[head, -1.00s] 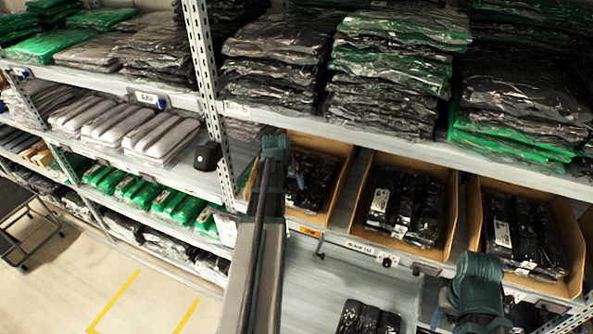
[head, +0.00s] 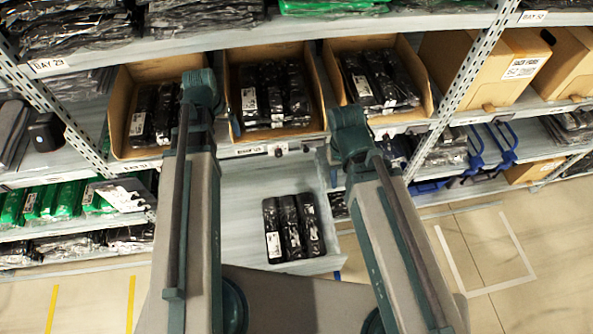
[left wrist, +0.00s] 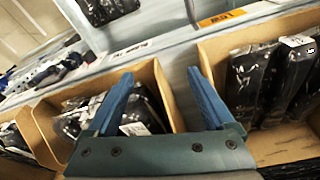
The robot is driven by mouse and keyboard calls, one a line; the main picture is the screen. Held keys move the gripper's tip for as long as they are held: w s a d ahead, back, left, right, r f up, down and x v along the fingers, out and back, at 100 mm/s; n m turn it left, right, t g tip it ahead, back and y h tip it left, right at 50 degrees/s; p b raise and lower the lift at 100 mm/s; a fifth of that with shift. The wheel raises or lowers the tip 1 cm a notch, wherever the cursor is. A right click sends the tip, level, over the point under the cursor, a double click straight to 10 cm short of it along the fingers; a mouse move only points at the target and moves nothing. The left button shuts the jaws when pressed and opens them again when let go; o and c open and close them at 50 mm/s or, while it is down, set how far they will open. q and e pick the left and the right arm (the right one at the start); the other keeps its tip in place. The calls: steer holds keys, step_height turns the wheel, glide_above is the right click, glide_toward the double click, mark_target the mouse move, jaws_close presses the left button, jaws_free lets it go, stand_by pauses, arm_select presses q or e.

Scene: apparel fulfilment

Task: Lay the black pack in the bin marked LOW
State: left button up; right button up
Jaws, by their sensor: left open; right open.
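Three open cardboard bins stand on the middle shelf in the head view: a left bin (head: 118,112), a middle bin (head: 233,110) and a right bin (head: 428,92). Each holds black packs, such as those in the middle bin (head: 272,95). More black packs (head: 292,228) lie on the lower shelf. I cannot read which bin is marked LOW. My left gripper (head: 201,90) reaches up between the left and middle bins. In the left wrist view its blue fingers (left wrist: 160,80) are spread with nothing between them. My right gripper (head: 348,128) is before the right bin, fingers hardly visible.
An orange label (left wrist: 219,19) is on the shelf edge in the left wrist view. A metal upright (head: 478,65) stands right of the bins, with closed cartons (head: 500,72) beyond. A stocked shelf (head: 180,40) overhangs the bins. The lower shelf has bare room around its packs.

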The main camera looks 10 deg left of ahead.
arm_select(q)
steer(key=s+d+m+g, duration=0.1)
steer(key=s+d, duration=0.3)
steer(key=d, duration=0.4)
steer(key=s+d+m, duration=0.1)
steer(key=s+d, duration=0.3)
steer(key=d, duration=0.4)
steer(key=s+d+m+g+y, duration=0.1)
steer(key=s+d, duration=0.3)
steer(key=d, duration=0.4)
steer(key=shift+f+m+g, duration=0.15)
steer(key=shift+m+g, duration=0.15)
steer(key=shift+m, duration=0.3)
step_height(320, 180, down, 7)
steer(key=b, duration=0.7)
steer(key=shift+f, duration=0.15)
